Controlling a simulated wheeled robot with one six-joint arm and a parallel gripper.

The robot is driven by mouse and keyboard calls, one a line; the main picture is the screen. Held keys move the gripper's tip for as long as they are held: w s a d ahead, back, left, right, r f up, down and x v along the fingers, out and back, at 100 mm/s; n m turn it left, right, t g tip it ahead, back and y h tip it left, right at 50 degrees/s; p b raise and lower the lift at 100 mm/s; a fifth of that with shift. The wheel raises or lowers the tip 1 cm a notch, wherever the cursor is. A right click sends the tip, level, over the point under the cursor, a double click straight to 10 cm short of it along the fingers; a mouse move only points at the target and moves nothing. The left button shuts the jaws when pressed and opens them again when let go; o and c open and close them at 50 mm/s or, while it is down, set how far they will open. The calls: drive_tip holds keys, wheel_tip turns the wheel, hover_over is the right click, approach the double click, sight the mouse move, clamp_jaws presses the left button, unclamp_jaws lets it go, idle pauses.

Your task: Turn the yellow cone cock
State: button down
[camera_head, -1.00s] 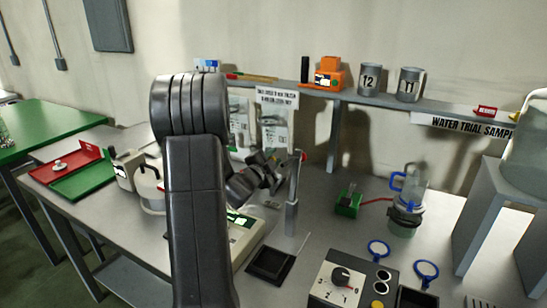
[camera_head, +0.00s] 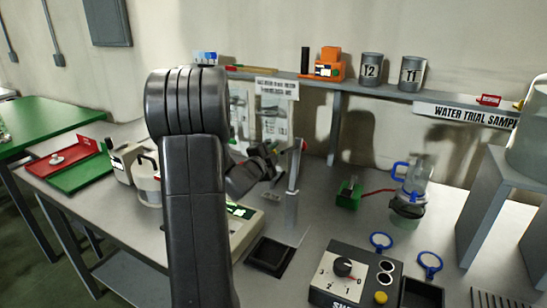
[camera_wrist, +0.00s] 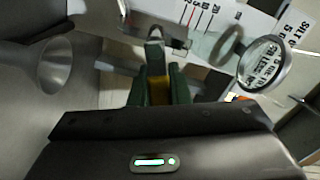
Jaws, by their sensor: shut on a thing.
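In the wrist view, my gripper (camera_wrist: 158,88) has its two dark green fingers closed on the yellow cone cock (camera_wrist: 157,92). Only a narrow yellow strip of the cock shows between the fingers. In the head view, my gripper (camera_head: 272,150) is small and partly hidden behind my arm, just left of an upright metal stand (camera_head: 292,185) with a red top.
The wrist view shows a clear funnel (camera_wrist: 58,65) at left and a round ring (camera_wrist: 265,62) at right. In the head view, a black control box (camera_head: 345,275), a blue-handled glass vessel (camera_head: 410,190) and a green block (camera_head: 349,195) stand right of my arm.

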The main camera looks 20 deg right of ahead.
drive_tip(key=f+m+b, duration=0.1)
drive_tip(key=b, duration=0.2)
drive_tip(key=m+b, duration=0.2)
drive_tip(key=b, duration=0.1)
drive_tip(key=shift+s+d+f+m, duration=0.1)
drive_tip(key=shift+s+f+m, duration=0.05)
drive_tip(key=shift+f+m, duration=0.2)
drive_tip(key=shift+m+b, duration=0.25)
drive_tip(key=shift+b, duration=0.15)
drive_tip(key=c, duration=1.6)
unclamp_jaws()
drive_tip(key=shift+c, duration=0.2)
wheel_tip(320, 180, up, 10)
drive_tip(key=p, duration=0.3)
drive_tip(key=shift+c, duration=0.4)
